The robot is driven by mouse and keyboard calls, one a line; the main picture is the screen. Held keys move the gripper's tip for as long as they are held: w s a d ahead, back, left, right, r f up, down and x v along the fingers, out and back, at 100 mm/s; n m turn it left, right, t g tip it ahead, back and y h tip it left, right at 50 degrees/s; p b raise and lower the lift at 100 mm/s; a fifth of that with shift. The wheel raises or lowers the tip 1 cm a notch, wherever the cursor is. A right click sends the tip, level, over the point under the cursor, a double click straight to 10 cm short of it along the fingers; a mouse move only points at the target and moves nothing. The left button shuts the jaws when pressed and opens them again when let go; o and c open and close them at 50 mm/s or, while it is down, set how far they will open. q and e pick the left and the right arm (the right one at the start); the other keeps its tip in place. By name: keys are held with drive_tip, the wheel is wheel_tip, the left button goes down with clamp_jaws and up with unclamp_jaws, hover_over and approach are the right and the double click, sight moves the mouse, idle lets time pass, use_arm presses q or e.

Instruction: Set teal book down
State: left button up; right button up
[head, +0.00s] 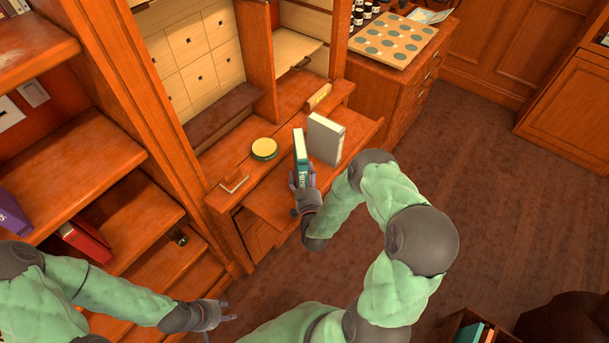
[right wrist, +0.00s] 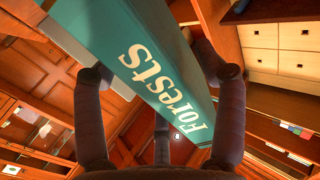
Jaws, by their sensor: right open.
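The teal book (head: 301,172), with "Forests" on its spine, stands upright on the pulled-out desk surface (head: 270,207). Its teal spine fills the middle of the right wrist view (right wrist: 155,75). My right gripper (head: 303,182) is at the book's near end. In the right wrist view, its open fingers (right wrist: 160,80) lie on both sides of the spine; I cannot tell whether either touches it. My left gripper (head: 222,312) is open and empty, low in the head view, away from the desk. The book's underside is hidden.
A pale grey book (head: 325,138) stands just right of the teal one. A round yellow-green tin (head: 264,149) and a small tray (head: 234,181) are on the desk to the left. Shelves (head: 75,130) fill the left side. Open floor (head: 480,180) lies to the right.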

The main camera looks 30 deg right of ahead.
drive_tip(key=shift+r, duration=0.15)
drive_tip(key=p+v, duration=0.1)
drive_tip(key=v, duration=1.1)
drive_tip(key=shift+p, duration=0.4)
